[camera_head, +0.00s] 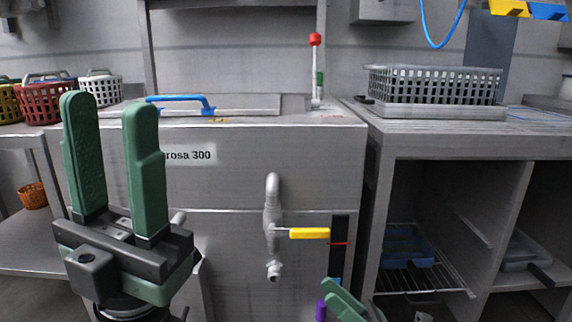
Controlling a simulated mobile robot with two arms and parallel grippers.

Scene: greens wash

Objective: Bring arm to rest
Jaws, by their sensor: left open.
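My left gripper (110,106) stands upright at the left of the head view, its two green fingers pointing up and spread apart with nothing between them. It is in front of the steel washing machine (300,165) marked "rosa 300". My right gripper (336,292) shows only in part at the bottom edge, right of the middle. Its green fingers are cut off by the frame, so I cannot tell their opening.
A blue handle (182,102) lies on the machine's lid. A drain pipe (272,215) with a yellow lever (309,233) projects from its front. A grey crate (435,83) stands on the right counter. Red (45,102) and white baskets (101,89) stand at the left.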

